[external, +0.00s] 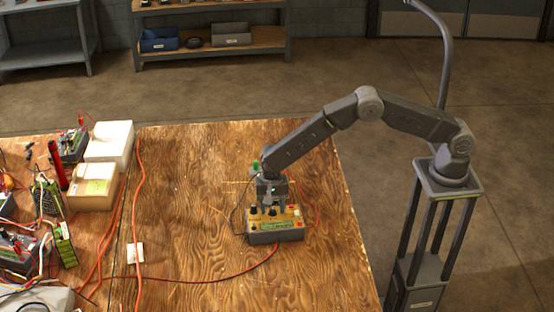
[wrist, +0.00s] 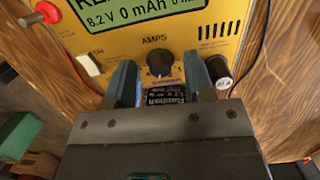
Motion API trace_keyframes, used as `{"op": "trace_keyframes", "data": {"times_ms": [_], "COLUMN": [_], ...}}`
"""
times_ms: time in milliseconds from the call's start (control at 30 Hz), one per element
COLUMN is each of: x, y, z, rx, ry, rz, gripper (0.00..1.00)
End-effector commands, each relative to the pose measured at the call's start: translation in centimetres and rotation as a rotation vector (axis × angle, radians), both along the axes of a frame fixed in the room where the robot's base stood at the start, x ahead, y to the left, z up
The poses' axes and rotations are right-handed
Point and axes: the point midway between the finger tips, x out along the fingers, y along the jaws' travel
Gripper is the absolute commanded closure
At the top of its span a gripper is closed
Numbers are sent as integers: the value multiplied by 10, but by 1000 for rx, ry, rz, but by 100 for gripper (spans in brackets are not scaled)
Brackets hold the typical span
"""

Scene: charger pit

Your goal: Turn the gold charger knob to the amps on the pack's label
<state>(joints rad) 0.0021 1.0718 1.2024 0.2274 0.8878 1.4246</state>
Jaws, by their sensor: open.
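The gold charger (external: 275,236) stands on the wooden table, with a grey body and a gold face. In the wrist view its face (wrist: 115,48) carries a green screen reading 8.2 V and 0 mAh. The dark AMPS knob (wrist: 159,63) has a pale pointer mark; its exact setting is too small to read. My gripper (wrist: 160,78) is open, with one finger on each side below the knob and a gap to it. A black label with white print (wrist: 167,97) shows between the fingers, partly hidden; I cannot tell what it belongs to.
A white ON switch (wrist: 88,65), a red terminal (wrist: 47,12) and a black cylinder with a white tag (wrist: 219,74) are close by. Boxes (external: 92,185), orange cables (external: 137,220) and electronics crowd the table's left. The table around the charger is mostly clear.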

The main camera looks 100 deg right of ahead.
Motion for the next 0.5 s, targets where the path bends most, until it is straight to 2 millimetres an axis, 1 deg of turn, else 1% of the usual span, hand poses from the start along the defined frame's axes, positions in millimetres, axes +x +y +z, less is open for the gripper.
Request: {"op": "trace_keyframes", "data": {"times_ms": [167, 500], "x": [1, 1], "y": [-4, -18], "z": [23, 97], "rx": [-1, 0], "ry": [-4, -5], "rz": [-1, -2], "gripper": [52, 52]}}
